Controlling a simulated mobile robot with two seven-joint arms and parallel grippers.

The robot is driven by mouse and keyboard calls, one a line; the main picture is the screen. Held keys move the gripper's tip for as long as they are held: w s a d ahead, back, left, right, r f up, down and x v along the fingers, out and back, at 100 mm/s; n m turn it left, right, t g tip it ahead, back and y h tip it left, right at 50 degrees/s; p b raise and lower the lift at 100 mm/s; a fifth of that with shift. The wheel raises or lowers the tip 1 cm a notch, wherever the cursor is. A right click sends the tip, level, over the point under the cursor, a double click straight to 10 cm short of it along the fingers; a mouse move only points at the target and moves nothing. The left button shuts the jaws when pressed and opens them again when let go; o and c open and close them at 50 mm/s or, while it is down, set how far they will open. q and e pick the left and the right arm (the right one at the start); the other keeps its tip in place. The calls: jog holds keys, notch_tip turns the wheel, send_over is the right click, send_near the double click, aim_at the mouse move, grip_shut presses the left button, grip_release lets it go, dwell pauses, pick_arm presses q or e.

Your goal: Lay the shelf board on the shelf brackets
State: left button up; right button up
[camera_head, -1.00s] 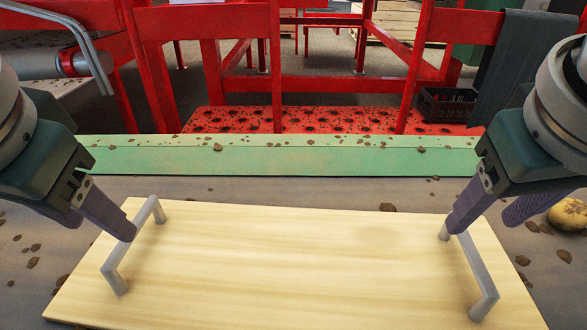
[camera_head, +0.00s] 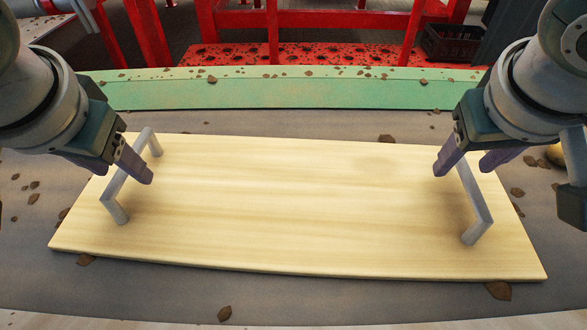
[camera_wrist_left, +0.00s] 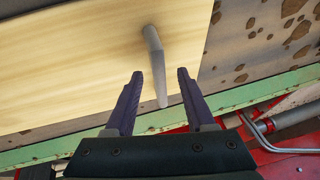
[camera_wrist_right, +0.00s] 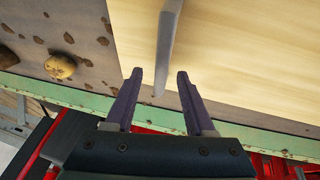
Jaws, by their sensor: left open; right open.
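The shelf board (camera_head: 290,210) is a pale wooden plank lying flat on the grey, dirt-strewn surface. It has a grey bar handle near each end, the left handle (camera_head: 119,212) and the right handle (camera_head: 482,215). My left gripper (camera_head: 120,172) is open at the left handle; in the left wrist view that handle (camera_wrist_left: 152,40) runs between the finger tips. My right gripper (camera_head: 463,168) is open at the right handle; in the right wrist view that handle (camera_wrist_right: 168,35) also runs between the finger tips. I see no shelf brackets in these views.
A green edge strip (camera_head: 280,98) runs behind the board, with red framework (camera_head: 330,20) beyond it. A potato (camera_wrist_right: 60,66) lies on the surface past the right end. Brown clods (camera_head: 498,290) are scattered around. A dark crate (camera_head: 450,42) stands at the back right.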

pick_arm(q)
jog(key=shift+x, duration=1.05)
pick_arm(e)
jog(key=shift+x, duration=1.1)
pick_arm(q)
grip_shut()
pick_arm(e)
grip_shut()
pick_arm(q)
jog(key=shift+r, duration=0.1)
pick_arm(e)
jog(key=shift+r, duration=0.1)
